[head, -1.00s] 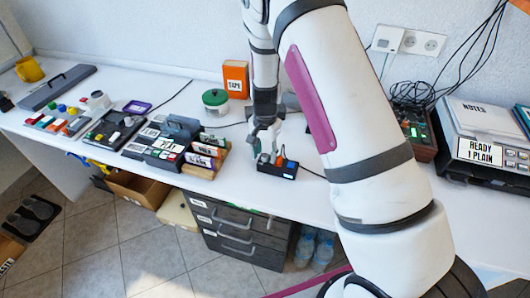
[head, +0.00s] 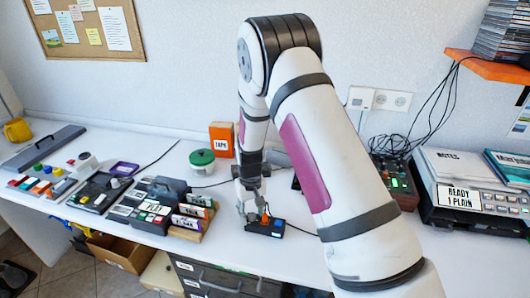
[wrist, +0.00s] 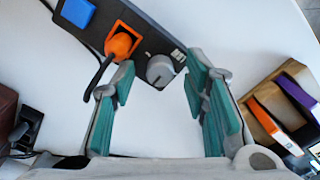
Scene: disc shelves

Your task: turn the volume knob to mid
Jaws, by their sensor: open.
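A round grey knob (wrist: 160,69) sits on a dark box (wrist: 68,18) in the wrist view, right of an orange plug (wrist: 121,43). I cannot read its label or tell its exact setting. In the head view the box (head: 265,229) lies near the table's front edge, and the knob is too small to make out. My gripper (wrist: 160,62) is open, its teal-padded fingertips on either side of the knob with gaps; it does not visibly touch it. In the head view my gripper (head: 250,203) points down at the box's left end.
A wooden rack of labelled cases (head: 193,219) stands close left of the box. A green-lidded tub (head: 202,162) and an orange TAPE box (head: 221,139) stand behind. A mixer-like device (head: 396,184) with cables is at right. A cord (wrist: 97,77) runs from the plug.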

